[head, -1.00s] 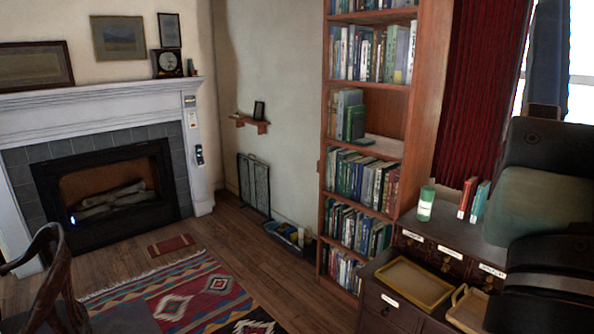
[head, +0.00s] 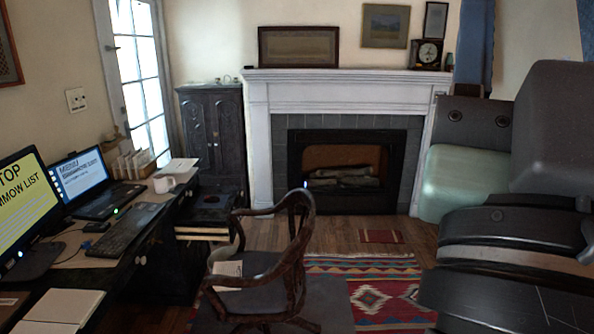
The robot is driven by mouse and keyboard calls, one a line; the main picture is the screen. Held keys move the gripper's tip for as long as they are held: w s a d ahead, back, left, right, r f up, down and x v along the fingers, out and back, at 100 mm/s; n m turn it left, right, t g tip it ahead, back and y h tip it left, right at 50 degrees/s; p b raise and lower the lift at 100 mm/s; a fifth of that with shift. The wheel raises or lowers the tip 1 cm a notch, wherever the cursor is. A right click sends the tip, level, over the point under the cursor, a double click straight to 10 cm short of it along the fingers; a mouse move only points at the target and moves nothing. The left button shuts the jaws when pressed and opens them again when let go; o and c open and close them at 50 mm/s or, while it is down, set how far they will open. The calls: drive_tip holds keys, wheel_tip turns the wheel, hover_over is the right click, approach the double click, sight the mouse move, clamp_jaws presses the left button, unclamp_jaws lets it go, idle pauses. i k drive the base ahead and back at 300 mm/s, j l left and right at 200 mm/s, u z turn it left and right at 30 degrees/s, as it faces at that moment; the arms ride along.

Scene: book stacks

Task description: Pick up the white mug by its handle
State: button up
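The white mug (head: 164,184) stands on the desk (head: 72,262) at the left of the head view, near the desk's far end. It is small in the picture, and I cannot clearly tell which way its handle points. My own arm fills the right side of the view, well away from the mug. My gripper's fingers do not show.
A wooden armchair (head: 292,262) stands right of the desk. A laptop (head: 88,180), keyboard (head: 122,230) and monitor (head: 24,205) crowd the desk. A dark cabinet (head: 212,130) and fireplace (head: 345,165) stand behind. A patterned rug (head: 385,290) covers open floor.

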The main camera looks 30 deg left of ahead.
sight(161, 181)
drive_tip(key=i+j+u, duration=0.15)
drive_tip(key=u, duration=0.25)
drive_tip(key=i+j+u, duration=0.1)
drive_tip(key=i+u, duration=0.15)
drive_tip(key=u, duration=0.15)
drive_tip(key=i+u, duration=0.25)
drive_tip(key=u, duration=0.2)
drive_tip(key=i+u, duration=0.2)
drive_tip(key=u, duration=0.2)
drive_tip(key=i+l+u, duration=0.1)
drive_tip(key=i+l, duration=0.2)
drive_tip(key=i, duration=0.2)
drive_tip(key=i+l+u, duration=0.1)
drive_tip(key=i+l, duration=0.3)
drive_tip(key=i, duration=0.1)
